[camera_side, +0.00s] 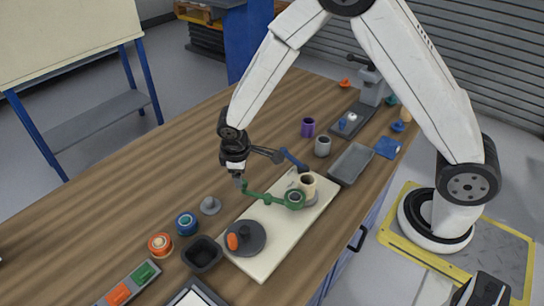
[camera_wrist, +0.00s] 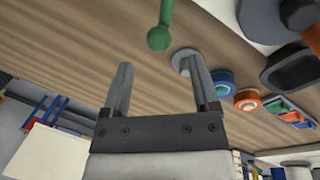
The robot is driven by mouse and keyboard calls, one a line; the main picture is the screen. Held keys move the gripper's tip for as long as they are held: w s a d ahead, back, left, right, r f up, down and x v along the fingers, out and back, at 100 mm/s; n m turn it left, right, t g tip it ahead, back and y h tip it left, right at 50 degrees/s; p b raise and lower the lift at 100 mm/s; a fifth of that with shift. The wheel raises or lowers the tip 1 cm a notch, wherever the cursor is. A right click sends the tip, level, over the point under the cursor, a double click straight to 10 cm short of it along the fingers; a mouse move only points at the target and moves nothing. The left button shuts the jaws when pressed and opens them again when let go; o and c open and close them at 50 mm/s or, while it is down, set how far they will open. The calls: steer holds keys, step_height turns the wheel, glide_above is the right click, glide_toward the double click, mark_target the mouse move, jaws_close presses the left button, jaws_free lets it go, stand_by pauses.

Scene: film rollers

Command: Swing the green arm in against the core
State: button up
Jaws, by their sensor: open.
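The green arm (camera_side: 265,197) extends left from its round green pivot on the cream board (camera_side: 265,258), its free end out past the board's edge. The core, a tan cylinder (camera_side: 307,184), stands on the board beside that pivot. In the side view my gripper (camera_side: 239,180) is close to the arm's free end, and contact cannot be told. In the wrist view the green arm (camera_wrist: 160,28) ends in a round knob just beyond my open, empty fingers (camera_wrist: 158,66), roughly centred between them.
A dark blue arm (camera_side: 293,160) lies behind the core. A dark round base with an orange handle (camera_side: 232,241) is at the board's near end. A grey knob (camera_side: 210,205), blue roll (camera_side: 186,223), orange roll (camera_side: 160,244) and black bin (camera_side: 202,253) stand left of the board.

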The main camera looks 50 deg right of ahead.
steer(key=shift+s+a+r, duration=0.1)
steer(key=shift+a+r, duration=0.05)
steer(key=shift+r, duration=0.65)
steer(key=s+d+r+m+y, duration=0.1)
steer(key=s+d+r+m, duration=0.2)
steer(key=s, duration=0.4)
steer(key=s+d+r+m+t, duration=0.1)
steer(key=s+d+r+m, duration=0.2)
steer(key=s, duration=0.4)
step_height(320, 180, up, 2)
steer(key=shift+s+d+r+m+y, duration=0.15)
steer(key=shift+s+d+m+y, duration=0.15)
steer(key=shift+d+m+y, duration=0.15)
